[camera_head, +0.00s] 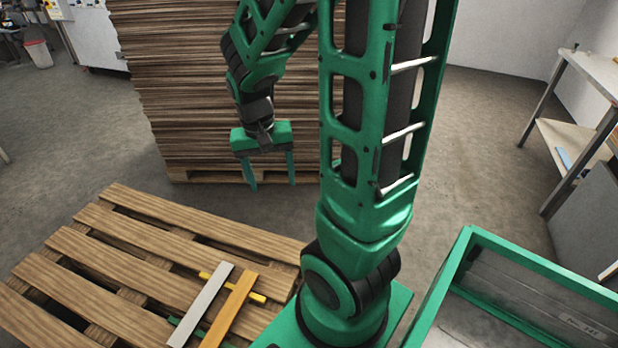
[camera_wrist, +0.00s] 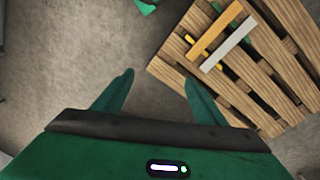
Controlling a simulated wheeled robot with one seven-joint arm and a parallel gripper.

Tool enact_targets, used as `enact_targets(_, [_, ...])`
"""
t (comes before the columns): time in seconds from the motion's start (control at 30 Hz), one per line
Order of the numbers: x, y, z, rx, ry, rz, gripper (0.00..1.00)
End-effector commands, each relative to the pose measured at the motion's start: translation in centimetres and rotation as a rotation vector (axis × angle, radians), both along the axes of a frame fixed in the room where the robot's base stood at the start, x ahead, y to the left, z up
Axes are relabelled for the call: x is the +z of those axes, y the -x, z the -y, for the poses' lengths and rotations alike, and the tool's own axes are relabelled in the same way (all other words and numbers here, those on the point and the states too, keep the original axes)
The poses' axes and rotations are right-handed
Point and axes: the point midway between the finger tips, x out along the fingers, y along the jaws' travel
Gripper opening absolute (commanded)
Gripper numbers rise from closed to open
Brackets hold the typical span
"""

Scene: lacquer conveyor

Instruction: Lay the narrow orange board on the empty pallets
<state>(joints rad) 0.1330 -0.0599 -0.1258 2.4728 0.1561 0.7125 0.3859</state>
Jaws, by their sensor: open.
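The narrow orange board (camera_head: 229,310) lies on the wooden pallet (camera_head: 150,270), toward its right end. A narrow light grey board (camera_head: 200,304) lies beside it on the left, roughly parallel. In the wrist view the orange board (camera_wrist: 214,28) and the grey board (camera_wrist: 228,44) lie on the pallet (camera_wrist: 262,88) at upper right. My gripper (camera_head: 272,184) is open and empty. It hangs fingers down beyond the pallet's far edge, in front of a tall stack.
A yellow piece (camera_head: 258,297) lies by the two boards, partly under them. The tall stack of brown sheets (camera_head: 220,90) stands behind my gripper. A green-framed bin (camera_head: 540,265) is at lower right, a metal table (camera_head: 590,75) at far right. Floor between pallet and stack is clear.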

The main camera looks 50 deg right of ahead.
Motion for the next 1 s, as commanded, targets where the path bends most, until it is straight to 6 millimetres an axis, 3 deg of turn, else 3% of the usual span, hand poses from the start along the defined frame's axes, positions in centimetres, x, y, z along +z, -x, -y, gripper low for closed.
enact_targets(0.2, [4.6,6.1,0.2,0.075,-0.045,0.006,0.65])
enact_targets(0.4, [6.9,10.9,-0.5,0.146,-0.093,0.014,0.65])
enact_targets(0.5, [7.4,12.4,-0.7,0.172,-0.11,0.017,0.65])
enact_targets(0.67, [7.7,13.4,-0.9,0.19,-0.123,0.018,0.65])
enact_targets(1.0, [7.7,13.4,-0.9,0.191,-0.124,0.017,0.65])
